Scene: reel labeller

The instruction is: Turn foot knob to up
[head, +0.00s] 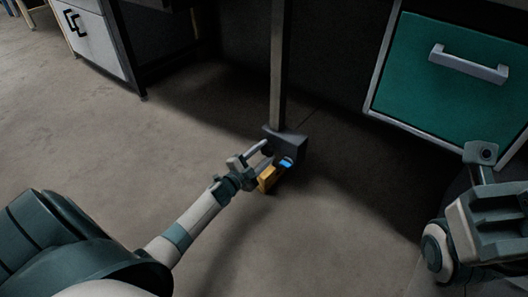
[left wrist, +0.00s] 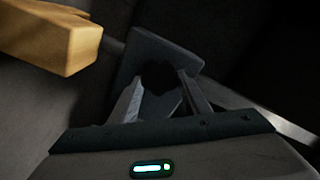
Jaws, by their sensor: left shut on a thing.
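The foot knob (left wrist: 158,76) is a small dark, rounded piece on the face of a grey foot block (head: 290,146) at the bottom of a post. In the left wrist view the knob sits between the tips of my left gripper (left wrist: 160,88), which is shut on it. In the head view my left gripper (head: 257,156) reaches the block's left side, and its fingers largely hide the knob there. Which way the knob is turned cannot be made out. Part of my right arm shows at the lower right, with its jaw state unclear.
A yellow-orange block (head: 267,178) juts out close beside my left gripper, also at the upper left of the wrist view (left wrist: 60,38). A blue piece (head: 286,162) is next to it. The post (head: 278,70) rises above. A green drawer (head: 455,85) stands right; the floor at left is clear.

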